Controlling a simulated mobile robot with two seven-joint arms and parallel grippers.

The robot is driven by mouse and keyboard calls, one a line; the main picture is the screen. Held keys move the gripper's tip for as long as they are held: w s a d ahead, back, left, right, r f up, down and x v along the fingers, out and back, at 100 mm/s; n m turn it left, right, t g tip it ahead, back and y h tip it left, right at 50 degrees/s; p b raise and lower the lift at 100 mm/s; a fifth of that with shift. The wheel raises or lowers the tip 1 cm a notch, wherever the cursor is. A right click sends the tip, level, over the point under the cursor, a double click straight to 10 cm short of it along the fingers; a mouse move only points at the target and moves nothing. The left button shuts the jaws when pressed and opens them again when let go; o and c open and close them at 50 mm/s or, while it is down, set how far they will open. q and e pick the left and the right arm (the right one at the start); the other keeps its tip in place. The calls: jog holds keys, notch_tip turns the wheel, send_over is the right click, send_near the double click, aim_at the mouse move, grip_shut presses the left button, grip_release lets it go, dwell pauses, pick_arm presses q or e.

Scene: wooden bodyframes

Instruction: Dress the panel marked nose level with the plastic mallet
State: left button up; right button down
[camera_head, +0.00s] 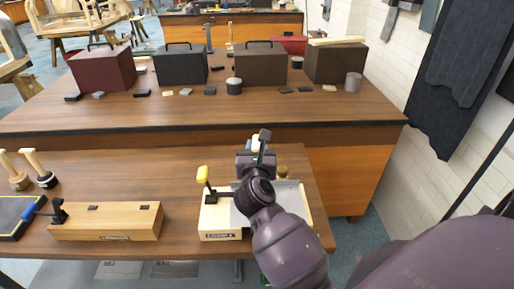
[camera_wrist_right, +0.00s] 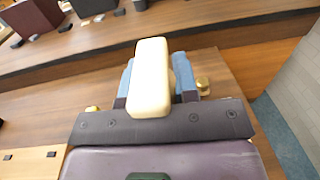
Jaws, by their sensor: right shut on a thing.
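My right gripper (camera_head: 257,150) reaches over the fixture on the near bench. It is shut on a cream piece, apparently part of the plastic mallet (camera_wrist_right: 151,77), which shows between the blue finger pads in the right wrist view. Most of the mallet is hidden. Below my arm lies a grey metal panel (camera_head: 238,216) on a pale wooden fixture (camera_head: 213,217). A small label (camera_head: 222,236) is on its front, too small to read. A yellow-handled clamp (camera_head: 204,176) stands at its left. My arm covers much of the panel. My left gripper is not in view.
Two pale-handled tools (camera_head: 36,165) stand at the far left. The bench between is clear. Behind, another bench carries several dark boxes (camera_head: 180,65).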

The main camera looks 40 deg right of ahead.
jog(key=s+a+r+p, duration=0.2)
jog(key=s+a, duration=0.2)
jog(key=s, duration=0.3)
jog(key=shift+s+a, duration=0.35)
dwell(0.5)
